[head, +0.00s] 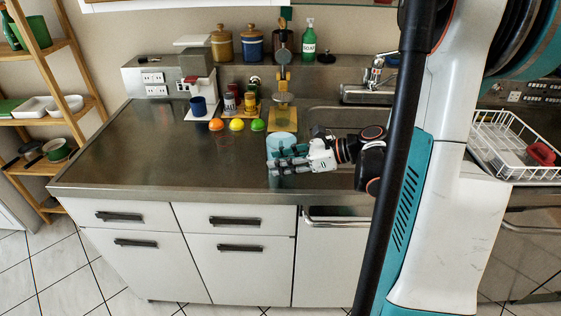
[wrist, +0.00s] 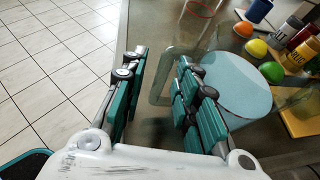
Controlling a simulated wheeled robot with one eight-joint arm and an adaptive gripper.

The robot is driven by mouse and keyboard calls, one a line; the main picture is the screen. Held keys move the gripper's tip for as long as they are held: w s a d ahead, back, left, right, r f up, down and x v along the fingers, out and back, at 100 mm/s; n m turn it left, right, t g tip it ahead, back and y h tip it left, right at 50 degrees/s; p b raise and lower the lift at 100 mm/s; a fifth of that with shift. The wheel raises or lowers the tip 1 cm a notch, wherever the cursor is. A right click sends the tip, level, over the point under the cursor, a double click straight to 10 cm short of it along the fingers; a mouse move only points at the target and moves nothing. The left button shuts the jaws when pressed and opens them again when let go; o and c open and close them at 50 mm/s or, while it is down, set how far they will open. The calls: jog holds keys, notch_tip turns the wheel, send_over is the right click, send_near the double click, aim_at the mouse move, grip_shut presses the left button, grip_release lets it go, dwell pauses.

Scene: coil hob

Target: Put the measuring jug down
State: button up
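The measuring jug, a pale blue cylinder (head: 281,143), is on the right half of the counter in the head view, near the sink. My gripper (head: 274,166) is in front of it and hides its lower part. In the wrist view the jug's pale blue round (wrist: 238,88) is right of my fingers, with a clear, pale handle (wrist: 158,80) to its left. My gripper (wrist: 162,60) is open, its fingers apart on either side of the handle, with a visible gap to the left finger. Whether the right finger touches the jug is hard to tell.
Orange, yellow and green balls (head: 236,125) lie behind the jug, with a blue mug (head: 198,105) and jars (head: 230,103) beyond. The sink (head: 335,117) is to the right. The left counter (head: 130,150) is clear.

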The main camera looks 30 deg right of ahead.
jog(key=p+v, duration=0.3)
jog(key=v, duration=0.8)
jog(key=shift+s+d, duration=0.2)
jog(key=shift+r, duration=0.2)
